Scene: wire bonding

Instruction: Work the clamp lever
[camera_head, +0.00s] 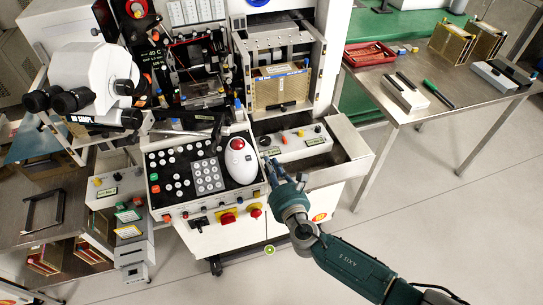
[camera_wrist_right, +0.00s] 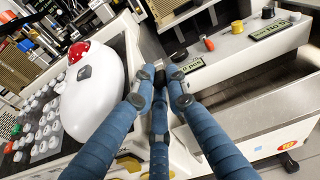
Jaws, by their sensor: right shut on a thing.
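My right gripper (camera_head: 272,168) reaches in from the lower right and points at the left end of the light control box beside the white trackball unit (camera_head: 241,160). In the right wrist view, its blue-grey fingers (camera_wrist_right: 160,77) come together at dark tips, next to a small yellow-green label. The fingers are shut on a small part at the box edge. That part, taken as the clamp lever, is almost wholly hidden by the fingertips. My left gripper is not in view.
The control box carries an orange-tipped switch (camera_wrist_right: 208,43) and a yellow knob (camera_wrist_right: 237,27). The keypad panel (camera_head: 206,177) lies to the left. An open metal trough (camera_head: 350,145) is on the right. A microscope (camera_head: 92,80) stands at the left, and a side table (camera_head: 440,105) at the right.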

